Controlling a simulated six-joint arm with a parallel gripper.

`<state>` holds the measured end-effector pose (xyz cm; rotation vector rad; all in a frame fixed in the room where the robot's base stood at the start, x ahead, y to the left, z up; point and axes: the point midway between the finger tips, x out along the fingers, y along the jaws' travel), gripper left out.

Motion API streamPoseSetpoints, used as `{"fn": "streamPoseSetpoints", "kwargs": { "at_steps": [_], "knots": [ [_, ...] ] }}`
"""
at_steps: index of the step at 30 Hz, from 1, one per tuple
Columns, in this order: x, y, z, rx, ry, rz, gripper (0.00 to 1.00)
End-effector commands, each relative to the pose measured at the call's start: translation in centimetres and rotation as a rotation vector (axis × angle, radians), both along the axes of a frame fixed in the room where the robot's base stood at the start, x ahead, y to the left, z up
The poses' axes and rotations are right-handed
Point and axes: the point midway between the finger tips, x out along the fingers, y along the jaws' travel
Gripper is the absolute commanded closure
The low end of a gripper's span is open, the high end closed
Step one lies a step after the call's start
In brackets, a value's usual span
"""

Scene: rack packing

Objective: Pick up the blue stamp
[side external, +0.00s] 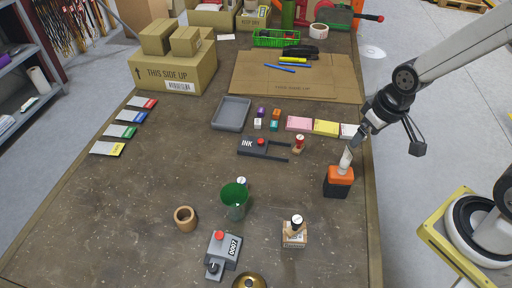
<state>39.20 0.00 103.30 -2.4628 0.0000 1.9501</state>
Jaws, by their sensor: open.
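No clearly blue stamp stands out. In the side external view, a small group of blocks sits mid-table: a purple one (261,112), an orange one (276,114), a pale one (257,124) and a bluish-teal one (273,125). They are too small to tell which is the blue stamp. My gripper (357,140) is open at the table's right side, above and behind an orange-topped black block (339,185). A pale upright piece (346,158) shows between them; I cannot tell whether the gripper touches it. My gripper is well right of the small blocks.
A grey tray (231,114), an ink pad (255,148) and a red-topped stamp (299,145) lie near the blocks. A green cup (234,202), a wooden ring (185,218), a numbering stamp (222,254) and a wooden stamp (294,234) stand in front. The left front table is clear.

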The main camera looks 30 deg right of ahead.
Motion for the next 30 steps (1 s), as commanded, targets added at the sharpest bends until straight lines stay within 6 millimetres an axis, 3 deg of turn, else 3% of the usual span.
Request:
{"fn": "streamPoseSetpoints", "kwargs": {
  "at_steps": [3,5,17,30],
  "knots": [
    [0.0,0.0,0.0,0.000,0.000,0.000,0.08],
    [0.0,0.0,0.0,0.000,0.000,0.000,0.19],
    [0.0,0.0,0.2,0.000,-0.001,0.000,0.19],
    [0.1,0.0,3.4,0.000,-0.003,0.000,0.19]
  ]
}}
